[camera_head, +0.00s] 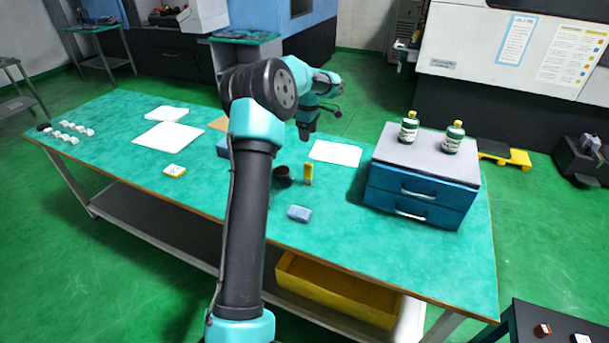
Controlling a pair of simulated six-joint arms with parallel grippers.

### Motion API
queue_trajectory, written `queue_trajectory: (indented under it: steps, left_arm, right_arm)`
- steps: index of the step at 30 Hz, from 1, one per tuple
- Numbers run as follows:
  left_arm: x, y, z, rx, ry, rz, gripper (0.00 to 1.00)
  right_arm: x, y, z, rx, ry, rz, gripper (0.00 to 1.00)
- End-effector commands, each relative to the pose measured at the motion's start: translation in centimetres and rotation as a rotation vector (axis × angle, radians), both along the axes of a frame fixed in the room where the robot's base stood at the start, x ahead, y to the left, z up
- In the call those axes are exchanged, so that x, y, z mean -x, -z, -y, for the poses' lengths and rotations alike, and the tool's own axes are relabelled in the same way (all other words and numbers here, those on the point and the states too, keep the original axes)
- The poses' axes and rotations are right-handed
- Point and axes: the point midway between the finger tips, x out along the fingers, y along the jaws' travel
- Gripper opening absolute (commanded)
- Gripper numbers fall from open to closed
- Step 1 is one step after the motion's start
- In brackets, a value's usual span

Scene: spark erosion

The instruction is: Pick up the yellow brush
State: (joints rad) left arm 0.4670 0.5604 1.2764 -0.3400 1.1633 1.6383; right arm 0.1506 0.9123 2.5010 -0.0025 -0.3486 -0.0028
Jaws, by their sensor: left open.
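A small yellow upright object (308,173), which looks like the yellow brush, stands on the green table (350,215) near its middle. Its bristles cannot be made out. A dark round cup (283,176) is close on its left. My left arm reaches across the table, and its gripper (306,137) points down above and behind the yellow object, apart from it. The gripper is open, and nothing shows in it. The forearm hides part of the table left of the cup. My right gripper is not in view.
A blue drawer unit (415,194) with two green-and-white bottles (409,128) on top stands at the right. A blue block (299,213) lies in front of the cup, and a white sheet (335,153) lies behind.

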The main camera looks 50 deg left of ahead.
Motion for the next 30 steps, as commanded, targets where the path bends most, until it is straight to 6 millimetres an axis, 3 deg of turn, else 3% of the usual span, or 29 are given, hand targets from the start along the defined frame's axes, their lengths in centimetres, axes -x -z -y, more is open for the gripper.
queue_trajectory:
  steps: [8,24,30]
  left_arm:
    - [0.0,2.2,0.0,0.001,0.0,-0.003,0.53]
    - [0.0,11.1,0.0,0.001,0.0,-0.003,0.53]
    - [0.0,12.2,0.0,0.0,0.0,0.0,0.53]
  right_arm:
    - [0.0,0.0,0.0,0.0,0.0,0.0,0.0]
    - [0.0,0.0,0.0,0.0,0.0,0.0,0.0]
    - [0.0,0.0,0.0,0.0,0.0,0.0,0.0]
